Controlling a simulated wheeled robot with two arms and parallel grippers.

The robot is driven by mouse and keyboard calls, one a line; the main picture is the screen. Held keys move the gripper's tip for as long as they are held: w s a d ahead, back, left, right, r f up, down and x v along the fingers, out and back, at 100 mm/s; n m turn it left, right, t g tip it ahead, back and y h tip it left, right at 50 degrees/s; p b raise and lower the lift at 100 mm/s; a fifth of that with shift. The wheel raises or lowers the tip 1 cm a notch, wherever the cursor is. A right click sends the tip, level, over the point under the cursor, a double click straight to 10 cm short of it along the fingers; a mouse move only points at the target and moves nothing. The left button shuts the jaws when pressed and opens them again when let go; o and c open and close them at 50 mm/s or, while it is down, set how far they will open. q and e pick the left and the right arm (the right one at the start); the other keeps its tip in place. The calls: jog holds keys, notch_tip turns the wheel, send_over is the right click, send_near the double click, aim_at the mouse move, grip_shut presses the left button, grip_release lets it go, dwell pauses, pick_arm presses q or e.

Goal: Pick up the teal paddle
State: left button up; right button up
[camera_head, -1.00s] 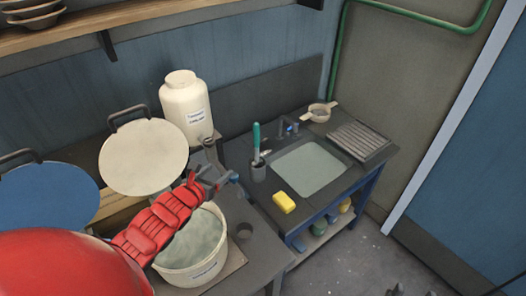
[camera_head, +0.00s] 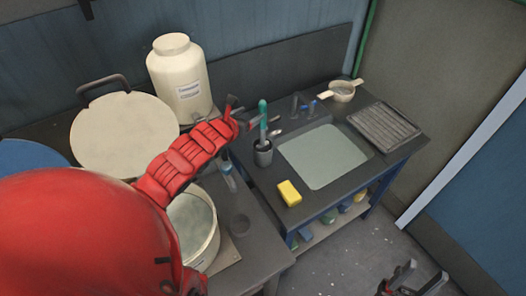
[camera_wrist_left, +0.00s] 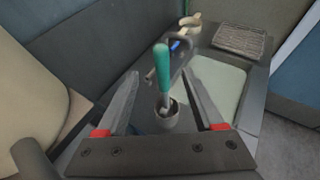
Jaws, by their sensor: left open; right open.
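The teal paddle (camera_head: 262,112) stands upright in a dark grey cup (camera_head: 263,154) at the left side of the sink counter. In the left wrist view, the teal handle (camera_wrist_left: 162,66) rises from the cup (camera_wrist_left: 165,118) between my open fingers. My left gripper (camera_head: 262,119) is open beside the handle in the head view, with the red arm behind it over the pot. I cannot tell whether the fingers touch the handle. My right gripper (camera_head: 412,280) is open and empty at the bottom right, over the floor.
A yellow sponge (camera_head: 289,193) lies at the counter's front edge beside the sink basin (camera_head: 323,157). A faucet (camera_head: 299,104), a strainer (camera_head: 342,93) and a ridged drainer (camera_head: 384,125) are behind and right. A white jar (camera_head: 181,80) and pot (camera_head: 196,228) are left.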

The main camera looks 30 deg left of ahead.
aim_at(261, 107)
pick_arm(q)
jog(key=b+x, duration=0.1)
jog(key=x, duration=0.2)
jog(key=shift+d, duration=0.1)
jog(key=shift+w+f+b, duration=0.15)
jog(key=shift+w+b, duration=0.15)
jog(key=shift+w, duration=0.2)
jog(key=b+x, duration=0.1)
jog(key=x, duration=0.4)
jog(key=shift+w, duration=0.35)
jog(key=shift+c, duration=0.2)
jog(key=shift+s, duration=0.1)
jog(key=shift+c, duration=1.2)
grip_shut()
